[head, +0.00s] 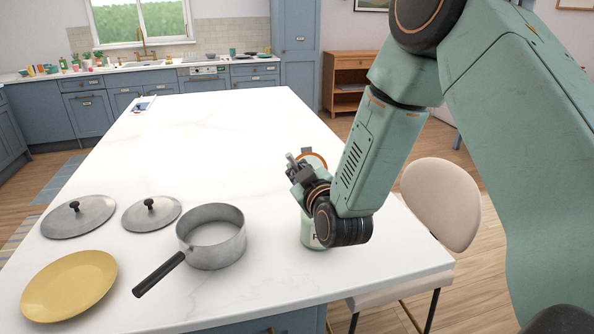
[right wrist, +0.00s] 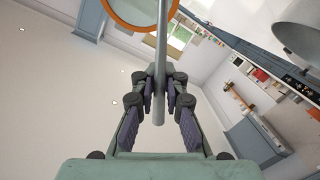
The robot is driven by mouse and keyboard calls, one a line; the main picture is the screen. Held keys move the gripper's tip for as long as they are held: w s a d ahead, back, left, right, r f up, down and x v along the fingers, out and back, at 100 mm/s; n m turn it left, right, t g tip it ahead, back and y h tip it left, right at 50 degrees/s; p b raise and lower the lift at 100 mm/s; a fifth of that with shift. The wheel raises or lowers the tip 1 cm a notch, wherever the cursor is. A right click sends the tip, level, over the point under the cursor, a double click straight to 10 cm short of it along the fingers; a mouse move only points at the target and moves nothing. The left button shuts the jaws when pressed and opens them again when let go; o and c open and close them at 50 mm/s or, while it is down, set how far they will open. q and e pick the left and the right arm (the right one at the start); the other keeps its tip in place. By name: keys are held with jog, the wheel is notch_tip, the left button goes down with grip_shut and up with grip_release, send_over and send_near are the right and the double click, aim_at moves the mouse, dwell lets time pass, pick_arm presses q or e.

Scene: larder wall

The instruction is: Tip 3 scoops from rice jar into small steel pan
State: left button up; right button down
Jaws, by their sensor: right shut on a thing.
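The small steel pan (head: 228,253) stands upright on the white worktop, its black handle pointing to the lower left. Its inside looks pale grey; I cannot tell any grains in it. The rice jar (head: 307,236), pale with dark lettering, stands to its right, mostly hidden behind my right wrist. An orange-rimmed disc (head: 316,155), which looks like the jar's raised lid, shows above it. My right gripper (head: 299,170) is over the jar, shut on a thin steel handle (right wrist: 161,55), seemingly the scoop's. The scoop's bowl is hidden. My left gripper is out of view.
Two steel lids (head: 78,216) (head: 152,213) with black knobs lie left of the pan. A yellow plate (head: 68,286) lies at the front left. The worktop (head: 225,135) behind is mostly clear. A beige chair (head: 440,200) stands by the right edge.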

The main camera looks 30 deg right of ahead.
jog(key=shift+r+p, duration=2.25)
jog(key=shift+r, duration=0.5)
jog(key=shift+s+f, duration=0.1)
jog(key=shift+f, duration=0.05)
